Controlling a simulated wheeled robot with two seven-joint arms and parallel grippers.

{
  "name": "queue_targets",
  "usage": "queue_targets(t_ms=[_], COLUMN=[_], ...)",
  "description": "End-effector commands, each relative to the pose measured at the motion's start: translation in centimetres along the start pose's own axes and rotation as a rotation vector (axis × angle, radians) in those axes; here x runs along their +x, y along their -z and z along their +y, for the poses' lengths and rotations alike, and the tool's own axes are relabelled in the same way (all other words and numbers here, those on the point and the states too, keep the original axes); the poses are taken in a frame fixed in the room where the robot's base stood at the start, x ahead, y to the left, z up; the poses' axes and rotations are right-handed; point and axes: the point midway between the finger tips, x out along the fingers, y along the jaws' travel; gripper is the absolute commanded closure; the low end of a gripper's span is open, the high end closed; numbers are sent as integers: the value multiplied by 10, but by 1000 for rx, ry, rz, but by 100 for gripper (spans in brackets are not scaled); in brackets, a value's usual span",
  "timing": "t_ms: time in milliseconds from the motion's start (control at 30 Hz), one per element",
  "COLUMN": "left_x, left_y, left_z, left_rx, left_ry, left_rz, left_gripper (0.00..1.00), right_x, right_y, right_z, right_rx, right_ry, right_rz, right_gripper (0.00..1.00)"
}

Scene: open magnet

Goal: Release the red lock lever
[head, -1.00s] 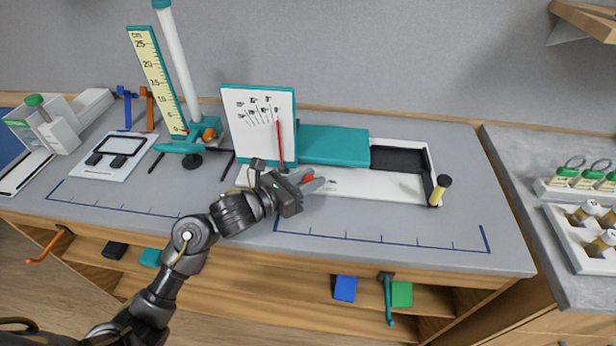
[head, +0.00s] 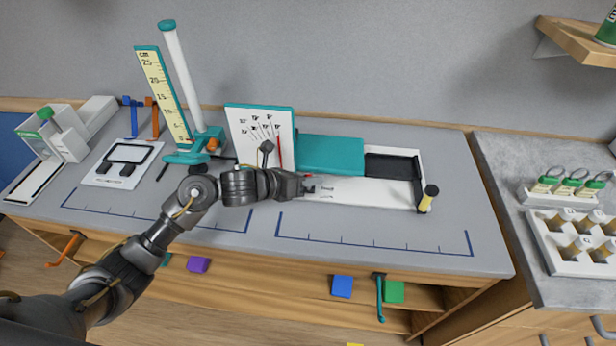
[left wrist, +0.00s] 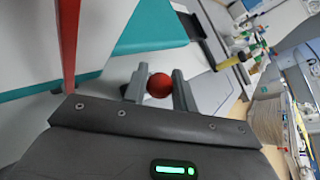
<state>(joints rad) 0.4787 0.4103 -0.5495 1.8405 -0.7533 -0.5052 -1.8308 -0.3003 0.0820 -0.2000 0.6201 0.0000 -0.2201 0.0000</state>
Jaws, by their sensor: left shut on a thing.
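The red lock lever shows in the left wrist view as a round red knob (left wrist: 160,85) between the two fingers of my left gripper (left wrist: 159,88). In the head view, my left gripper (head: 306,187) is at the front of the white and teal device, beside its dial panel, and mostly hides the knob. The gripper is shut on the knob. The device has a white base (head: 365,191), a teal block (head: 331,155) and an upright white dial panel (head: 250,122) with a red needle (head: 280,152). My right gripper is not in view.
A ruler stand (head: 165,90) with a white tube stands left of the device. A black knob with a yellow stem (head: 428,198) is at the device's right end. The bench front is mostly clear.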

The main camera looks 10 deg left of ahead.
Motion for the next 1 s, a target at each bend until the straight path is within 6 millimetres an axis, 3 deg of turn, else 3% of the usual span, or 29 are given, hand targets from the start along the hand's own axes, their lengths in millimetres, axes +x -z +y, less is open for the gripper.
queue_targets(t_ms=[267,300,433,767,1000], left_x=[1,1,1,-3,-42], left_y=[3,3,2,1,2], left_z=[0,0,0,0,2], left_rx=[-3,-3,-2,0,5], left_ry=[2,2,2,1,-2], left_rz=[5,5,4,0,0], left_gripper=[100,69,53,53,53], right_x=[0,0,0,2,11], right_y=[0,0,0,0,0], right_z=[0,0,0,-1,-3], right_rx=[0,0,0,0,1], right_ry=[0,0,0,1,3], right_rz=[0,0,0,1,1], right_gripper=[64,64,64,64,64])
